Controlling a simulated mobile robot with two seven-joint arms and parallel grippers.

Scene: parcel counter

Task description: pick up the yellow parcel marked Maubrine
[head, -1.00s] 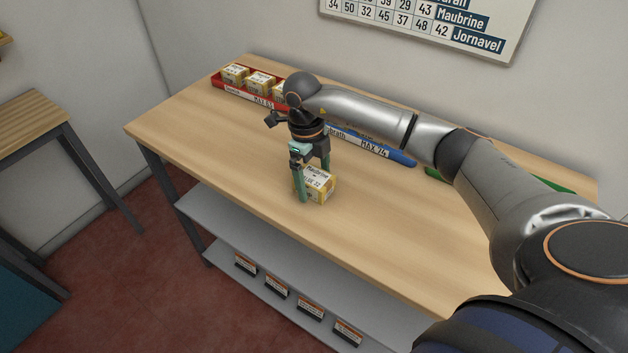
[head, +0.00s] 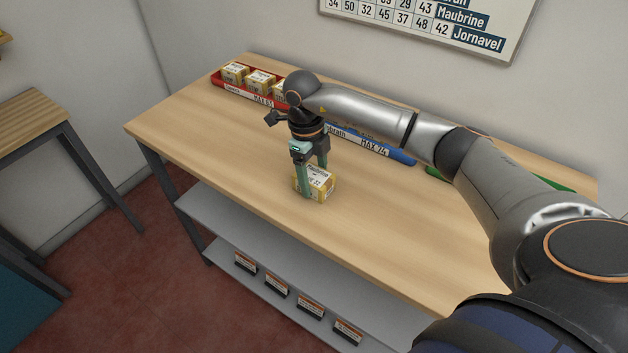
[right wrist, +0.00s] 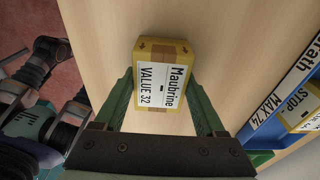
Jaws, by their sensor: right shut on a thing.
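The yellow parcel marked Maubrine (head: 323,187) rests on the wooden counter, near its front edge. In the right wrist view the parcel (right wrist: 165,55) shows a white label reading Maubrine, VALUE 32. My right gripper (head: 314,176) points down from above with its green fingers on either side of the parcel, shut on it. In the right wrist view the fingers of my right gripper (right wrist: 162,88) flank the parcel; their contact with its sides is not clear there. My left gripper does not show.
A red tray (head: 232,91) with several yellow parcels stands at the counter's back left. A blue tray (head: 395,157) marked MAX 74 lies behind my right arm, with a green tray (head: 556,186) farther right. The front of the wooden counter (head: 230,150) is clear around the parcel.

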